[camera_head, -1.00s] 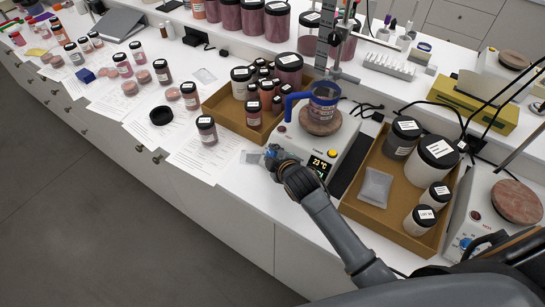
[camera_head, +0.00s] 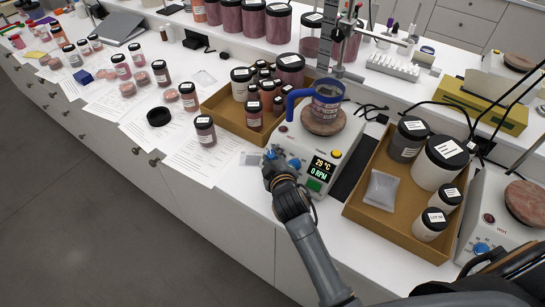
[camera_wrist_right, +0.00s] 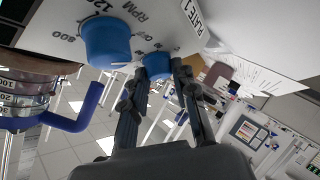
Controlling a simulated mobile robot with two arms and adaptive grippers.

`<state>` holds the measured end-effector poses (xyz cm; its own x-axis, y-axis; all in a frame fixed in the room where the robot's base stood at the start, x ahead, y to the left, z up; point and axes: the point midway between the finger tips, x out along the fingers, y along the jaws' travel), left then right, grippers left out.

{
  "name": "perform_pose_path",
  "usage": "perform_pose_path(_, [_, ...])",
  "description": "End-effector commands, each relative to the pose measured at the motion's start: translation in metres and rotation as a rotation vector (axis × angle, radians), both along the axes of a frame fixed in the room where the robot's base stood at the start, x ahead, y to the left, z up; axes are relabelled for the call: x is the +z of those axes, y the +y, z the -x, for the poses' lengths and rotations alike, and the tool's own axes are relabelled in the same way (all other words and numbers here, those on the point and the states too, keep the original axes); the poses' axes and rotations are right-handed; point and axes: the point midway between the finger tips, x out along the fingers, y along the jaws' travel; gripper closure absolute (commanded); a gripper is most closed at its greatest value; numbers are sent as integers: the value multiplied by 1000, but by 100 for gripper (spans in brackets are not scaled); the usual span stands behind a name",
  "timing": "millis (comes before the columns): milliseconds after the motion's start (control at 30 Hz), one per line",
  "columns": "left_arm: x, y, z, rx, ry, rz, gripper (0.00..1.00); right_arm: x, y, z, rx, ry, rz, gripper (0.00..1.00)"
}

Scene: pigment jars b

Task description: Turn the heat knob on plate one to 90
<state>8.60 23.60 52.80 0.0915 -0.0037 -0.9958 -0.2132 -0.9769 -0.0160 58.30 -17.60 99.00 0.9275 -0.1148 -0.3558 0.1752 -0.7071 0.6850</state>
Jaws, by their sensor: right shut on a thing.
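Plate one (camera_head: 310,150) is a white hot plate with a lit display (camera_head: 320,171) reading 29 °C and 0 RPM. In the right wrist view its "PLATE 1" label (camera_wrist_right: 190,14) shows upside down. The blue heat knob (camera_wrist_right: 157,64) sits between the fingers of my right gripper (camera_wrist_right: 158,80), which is shut on it. The larger blue RPM knob (camera_wrist_right: 107,42) is beside it, free of the fingers. In the head view my right gripper (camera_head: 272,166) is at the plate's front left. The heat knob's pointer cannot be read. My left gripper is not in view.
A blue-handled beaker (camera_head: 326,95) stands on the plate's round top. A jar tray (camera_head: 222,112) is at left and another tray (camera_head: 385,232) at right. A second hot plate (camera_head: 487,215) is at far right. Papers (camera_head: 195,158) lie left of the gripper.

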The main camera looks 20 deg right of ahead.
Motion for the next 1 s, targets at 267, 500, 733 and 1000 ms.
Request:
perform_pose_path(267, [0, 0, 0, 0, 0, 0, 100, -1, 0, 1, -1, 4, 0, 50])
perform_pose_path(500, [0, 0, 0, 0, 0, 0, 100, -1, 0, 0, 1, 2, 0, 50])
perform_pose_path(733, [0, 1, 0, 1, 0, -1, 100, 5, 2, 16, 0, 1, 0, 50])
perform_pose_path(1000, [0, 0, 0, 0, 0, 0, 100, 24, 9, 69, 0, 3, -2, 50])
